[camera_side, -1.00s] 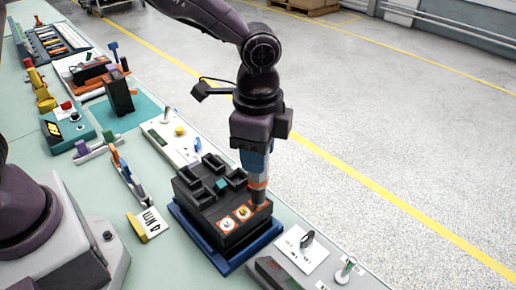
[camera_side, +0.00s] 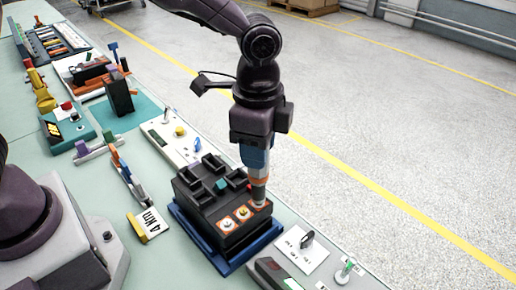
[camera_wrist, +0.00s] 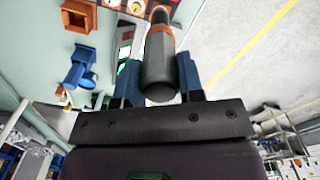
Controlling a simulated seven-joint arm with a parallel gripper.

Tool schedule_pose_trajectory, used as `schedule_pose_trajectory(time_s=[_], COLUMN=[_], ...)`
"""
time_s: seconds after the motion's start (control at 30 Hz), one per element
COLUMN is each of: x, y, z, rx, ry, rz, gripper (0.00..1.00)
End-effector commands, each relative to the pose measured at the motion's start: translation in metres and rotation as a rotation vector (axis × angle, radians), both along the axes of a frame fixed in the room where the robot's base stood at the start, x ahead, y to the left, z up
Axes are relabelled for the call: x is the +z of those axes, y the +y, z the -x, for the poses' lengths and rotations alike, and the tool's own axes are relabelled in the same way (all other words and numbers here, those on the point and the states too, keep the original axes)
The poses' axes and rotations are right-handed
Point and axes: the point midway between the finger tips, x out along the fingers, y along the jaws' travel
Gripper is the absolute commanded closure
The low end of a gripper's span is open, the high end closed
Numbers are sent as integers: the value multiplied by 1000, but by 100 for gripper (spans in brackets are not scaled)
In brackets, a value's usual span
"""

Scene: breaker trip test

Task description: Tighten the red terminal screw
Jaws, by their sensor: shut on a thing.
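My gripper (camera_side: 256,158) is shut on a driver tool (camera_side: 259,188) with a grey body and an orange band. The driver (camera_wrist: 160,72) also shows between my blue fingers in the wrist view. It points down, nearly upright, over the rightmost terminal (camera_side: 259,204) of a black breaker block (camera_side: 212,196). Its tip appears to meet that orange-red terminal, but the exact contact and the screw head are hidden. The block sits on a blue base (camera_side: 232,265).
A "4 Nm" sign (camera_side: 151,224) stands left of the block. A dark device (camera_side: 272,272) with a small lit green spot lies at the front. Several fixtures line the bench behind.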

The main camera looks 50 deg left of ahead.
Motion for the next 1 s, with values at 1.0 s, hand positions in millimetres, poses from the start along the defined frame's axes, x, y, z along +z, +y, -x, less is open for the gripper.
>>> schedule_pose_trajectory(time_s=[1.0], x=[51], y=[0], z=[0], rx=[0], ry=[-2], rz=[1], gripper=[92])
